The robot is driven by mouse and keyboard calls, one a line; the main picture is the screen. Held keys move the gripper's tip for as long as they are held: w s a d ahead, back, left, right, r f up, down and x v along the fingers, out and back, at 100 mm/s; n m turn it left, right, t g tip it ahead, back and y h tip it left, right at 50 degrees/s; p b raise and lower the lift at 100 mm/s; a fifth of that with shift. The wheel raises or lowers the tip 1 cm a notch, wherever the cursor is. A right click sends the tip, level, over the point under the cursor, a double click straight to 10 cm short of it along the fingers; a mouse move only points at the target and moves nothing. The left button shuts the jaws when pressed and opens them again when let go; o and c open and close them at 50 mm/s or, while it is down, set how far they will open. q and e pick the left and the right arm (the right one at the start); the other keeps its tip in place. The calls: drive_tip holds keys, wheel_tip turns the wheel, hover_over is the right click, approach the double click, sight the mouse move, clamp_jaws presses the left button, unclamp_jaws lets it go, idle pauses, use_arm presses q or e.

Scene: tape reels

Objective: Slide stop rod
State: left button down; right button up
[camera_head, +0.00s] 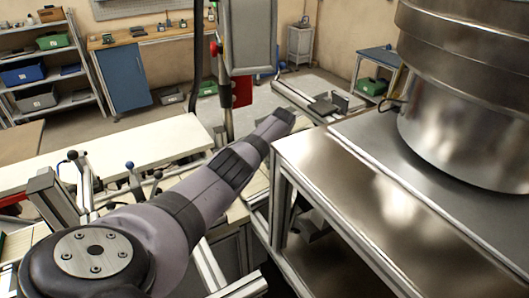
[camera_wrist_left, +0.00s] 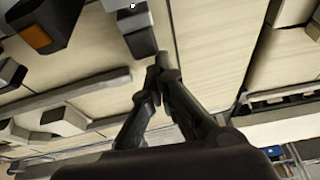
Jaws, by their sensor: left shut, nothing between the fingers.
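In the left wrist view, my left gripper (camera_wrist_left: 158,73) is shut, its two dark fingers meeting at the tips with nothing between them. It is over a pale wood-look surface (camera_wrist_left: 215,45). A long grey bar (camera_wrist_left: 75,97) runs across this surface to the left of the fingers. A dark block with a lighter grey top (camera_wrist_left: 137,28) is just beyond the fingertips. I cannot tell which part is the stop rod. In the head view, my left arm reaches from the lower left towards the centre; its gripper is not clear there. My right gripper is not in view.
A metal-topped cabinet (camera_head: 345,195) with a large steel drum (camera_head: 460,90) stands at the right. A white table (camera_head: 110,150) and levers with dark knobs (camera_head: 130,166) are at the left. A hanging grey box (camera_head: 249,35) is above the centre. Shelves (camera_head: 45,65) stand behind.

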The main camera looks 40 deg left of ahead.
use_arm(q)
drive_tip(key=shift+w+d, duration=0.15)
drive_tip(key=shift+d, duration=0.35)
drive_tip(key=shift+d+r, duration=0.1)
drive_tip(key=shift+r, duration=0.25)
drive_tip(key=v, duration=1.1)
drive_tip(key=shift+a+r, duration=0.2)
drive_tip(key=shift+a, duration=0.2)
